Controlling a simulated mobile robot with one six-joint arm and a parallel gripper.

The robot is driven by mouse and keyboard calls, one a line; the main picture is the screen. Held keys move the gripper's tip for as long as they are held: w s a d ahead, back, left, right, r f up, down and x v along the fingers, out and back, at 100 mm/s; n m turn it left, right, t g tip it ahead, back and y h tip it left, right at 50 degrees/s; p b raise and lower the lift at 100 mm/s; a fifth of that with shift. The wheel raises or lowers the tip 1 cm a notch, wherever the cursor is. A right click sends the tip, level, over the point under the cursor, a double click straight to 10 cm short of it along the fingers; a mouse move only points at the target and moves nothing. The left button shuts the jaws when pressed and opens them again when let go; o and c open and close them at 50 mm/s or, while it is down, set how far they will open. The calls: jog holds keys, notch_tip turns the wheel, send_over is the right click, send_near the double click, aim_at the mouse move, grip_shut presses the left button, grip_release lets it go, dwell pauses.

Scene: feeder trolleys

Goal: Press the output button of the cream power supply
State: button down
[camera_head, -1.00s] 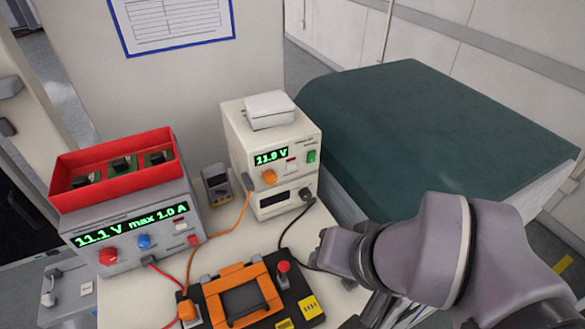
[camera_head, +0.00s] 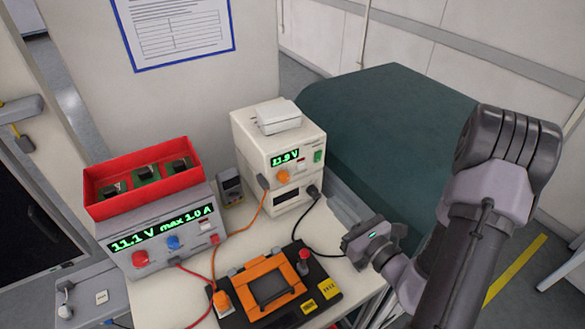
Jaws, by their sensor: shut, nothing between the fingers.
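The cream power supply (camera_head: 262,150) stands on the table at centre, its green display reading about 11.9 V. Its front has an orange knob (camera_head: 283,176), a small pale button with a reddish mark (camera_head: 301,165) and a green switch (camera_head: 318,156); any label naming the output button is too small to read. My gripper (camera_head: 362,242) is shut and empty, to the right of and lower in the picture than the supply, apart from it. Its fingertips are hard to make out.
A grey supply (camera_head: 165,240) with a red tray (camera_head: 104,195) stands at left. A small meter (camera_head: 230,188) stands between the supplies. An orange-and-black device (camera_head: 270,286) lies in front, with cables to both. A green-covered block (camera_head: 400,125) stands behind right.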

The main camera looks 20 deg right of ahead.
jog(key=shift+d+f+h, duration=0.3)
jog(key=shift+d, duration=0.1)
jog(key=b, duration=0.8)
send_near(301, 167)
jog(key=w, duration=0.4)
jog(key=w+a, duration=0.1)
jog(key=w, duration=0.1)
jog(key=shift+w+f, duration=0.1)
jog(key=shift+w, duration=0.05)
jog(key=shift+w+a, duration=0.1)
jog(key=shift+w, duration=0.15)
